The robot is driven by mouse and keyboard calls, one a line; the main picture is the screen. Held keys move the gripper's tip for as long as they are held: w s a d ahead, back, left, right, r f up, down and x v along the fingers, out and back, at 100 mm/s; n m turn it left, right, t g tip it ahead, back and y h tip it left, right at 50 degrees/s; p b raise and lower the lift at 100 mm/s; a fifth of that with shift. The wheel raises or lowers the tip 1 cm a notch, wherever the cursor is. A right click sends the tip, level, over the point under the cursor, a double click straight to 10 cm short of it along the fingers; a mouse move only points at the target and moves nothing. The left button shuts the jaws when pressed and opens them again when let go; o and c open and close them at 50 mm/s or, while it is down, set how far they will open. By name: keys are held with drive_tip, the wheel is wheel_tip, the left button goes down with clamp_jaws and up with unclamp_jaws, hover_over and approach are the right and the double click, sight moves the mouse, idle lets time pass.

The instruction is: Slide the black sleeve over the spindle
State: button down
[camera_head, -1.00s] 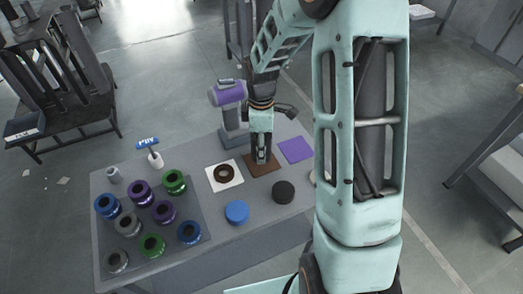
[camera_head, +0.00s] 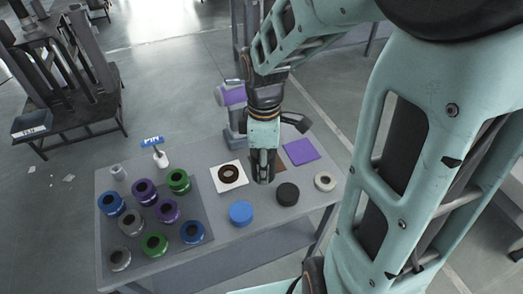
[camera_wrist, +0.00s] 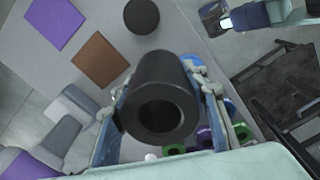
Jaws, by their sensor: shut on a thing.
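My gripper (camera_head: 263,178) is shut on the black sleeve (camera_wrist: 160,75), a thick hollow cylinder held between both fingers in the wrist view. Its open bore faces the wrist camera, and the sleeve is seen apart from the table items behind it. In the head view the gripper hangs near the brown square and hides most of the sleeve. A grey stand with a purple cylinder (camera_head: 232,95) stands behind the gripper at the table's back edge. I cannot tell for sure which thing is the spindle.
The grey table holds a brown square (camera_wrist: 100,61), a purple square (camera_head: 301,151), a white square (camera_head: 218,183) with a dark ring, a blue disc (camera_head: 241,213), a black disc (camera_head: 288,194) and a pale ring (camera_head: 325,181). Several coloured rings stand on a dark mat (camera_head: 200,205) at left.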

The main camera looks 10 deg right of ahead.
wheel_tip(320, 180, up, 6)
drive_tip(key=p, duration=0.4)
drive_tip(key=shift+f+p, duration=0.2)
drive_tip(key=shift+p, duration=0.1)
drive_tip(key=shift+w, duration=0.1)
